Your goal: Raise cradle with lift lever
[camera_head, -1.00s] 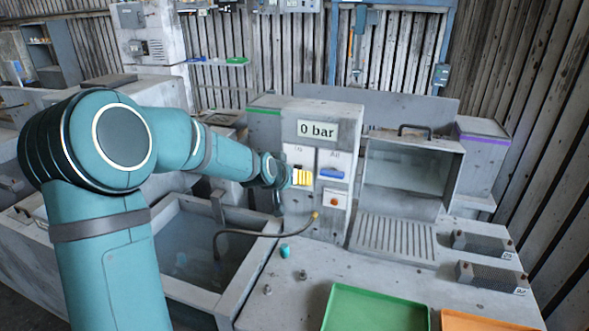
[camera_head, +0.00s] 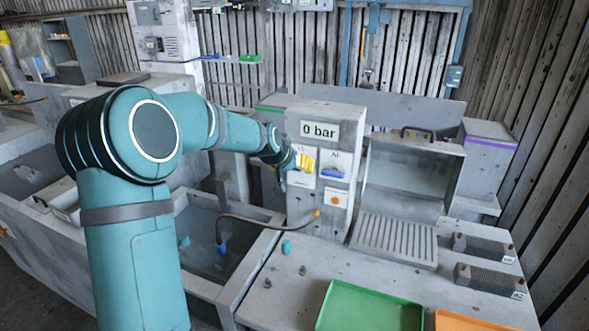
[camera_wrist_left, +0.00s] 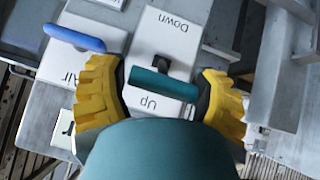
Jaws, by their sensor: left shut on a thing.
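My left gripper (camera_head: 304,162) reaches the front panel of the grey cabinet (camera_head: 345,127). In the left wrist view its yellow ribbed fingers (camera_wrist_left: 163,86) are shut on the teal handle of the lift lever (camera_wrist_left: 160,82), one finger at each end. The handle lies between the "Down" and "Up" labels, closer to "Up". In the head view the gripper hides the lever. A water tank (camera_head: 262,246) stands below and left of the cabinet. I cannot clearly make out the cradle in it. My right gripper is not in view.
A blue handle (camera_head: 333,173) labelled "Air" sits beside the lift lever. The display (camera_head: 319,130) reads "0 bar". A dark hose (camera_head: 265,224) crosses the tank's edge. A green tray (camera_head: 370,311) and an orange tray (camera_head: 468,322) lie at the front of the bench.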

